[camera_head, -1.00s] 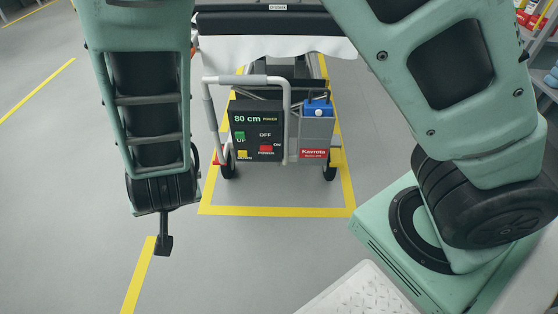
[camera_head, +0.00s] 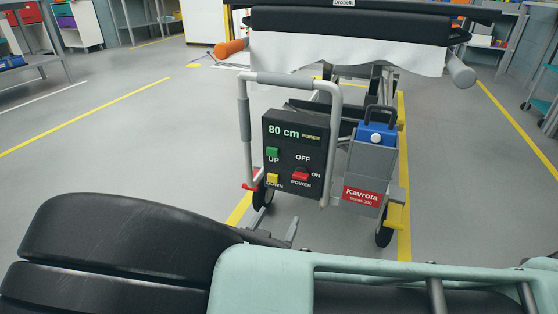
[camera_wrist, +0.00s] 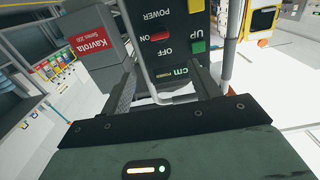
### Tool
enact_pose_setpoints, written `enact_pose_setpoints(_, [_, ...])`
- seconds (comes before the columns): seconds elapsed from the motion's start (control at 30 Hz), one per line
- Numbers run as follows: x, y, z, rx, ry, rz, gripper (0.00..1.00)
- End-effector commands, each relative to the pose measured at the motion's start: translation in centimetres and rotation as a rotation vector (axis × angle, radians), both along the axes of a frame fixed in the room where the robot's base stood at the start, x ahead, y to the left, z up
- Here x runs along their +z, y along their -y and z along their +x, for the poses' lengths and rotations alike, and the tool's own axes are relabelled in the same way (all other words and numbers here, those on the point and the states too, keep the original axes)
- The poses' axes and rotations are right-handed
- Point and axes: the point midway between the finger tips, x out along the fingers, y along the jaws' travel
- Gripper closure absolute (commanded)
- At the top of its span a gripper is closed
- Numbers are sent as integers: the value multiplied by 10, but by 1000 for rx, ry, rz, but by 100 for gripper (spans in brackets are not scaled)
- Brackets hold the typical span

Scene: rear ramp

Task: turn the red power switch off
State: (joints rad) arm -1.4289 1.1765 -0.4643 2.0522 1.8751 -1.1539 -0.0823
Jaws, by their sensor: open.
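The red power switch (camera_head: 300,176) is on the lower right of the black control box (camera_head: 294,148) at the end of the wheeled table. OFF is printed above it, ON to its right and POWER below. The box's display reads 80 cm. I cannot tell which way the switch is tipped. In the wrist view the picture is upside down, and the switch (camera_wrist: 161,36) shows beyond the fingers. My gripper (camera_wrist: 163,84) is open and empty, apart from the switch. In the head view, part of my gripper (camera_head: 290,232) shows low in front of the box.
A green UP button (camera_head: 272,153) and yellow DOWN button (camera_head: 273,178) sit left of the switch. A grey tube handle (camera_head: 330,140) loops around the box. A grey holder (camera_head: 368,170) with a blue battery (camera_head: 376,134) stands at its right. Open floor (camera_head: 130,150) lies to the left.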

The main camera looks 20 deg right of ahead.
Motion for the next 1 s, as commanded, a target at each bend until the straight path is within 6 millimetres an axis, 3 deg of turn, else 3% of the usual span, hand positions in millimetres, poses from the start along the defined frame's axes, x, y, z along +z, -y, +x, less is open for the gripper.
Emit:
enact_pose_setpoints(0.6, [-5, 73, 99, -2, -2, 1, 38])
enact_pose_setpoints(0.8, [-3, 89, 123, -1, -2, 2, 38])
enact_pose_setpoints(1.0, [0, 96, 132, 1, -2, 2, 38])
